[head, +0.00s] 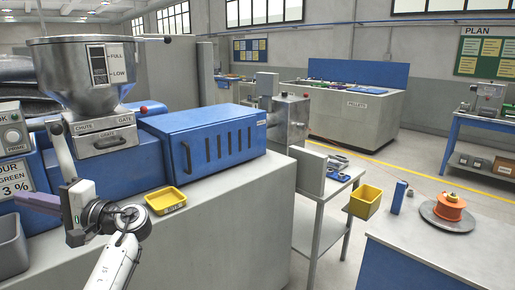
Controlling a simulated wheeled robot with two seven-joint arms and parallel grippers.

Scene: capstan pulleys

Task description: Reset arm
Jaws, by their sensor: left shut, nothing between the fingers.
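My left arm comes up from the bottom left, and its wrist is bent over the grey worktop. My left gripper (38,204) points left in front of the blue machine. Its dark fingers are together with nothing held between them. My right gripper is out of view. The blue machine (215,140) carries a steel hopper (75,75) marked FULL and LOW, with a chute gate box (102,140) below it. Part of the machine front is hidden behind my wrist.
A yellow tray (166,201) sits on the worktop just right of my wrist. A grey bin (10,248) is at the far left. Open floor lies beyond.

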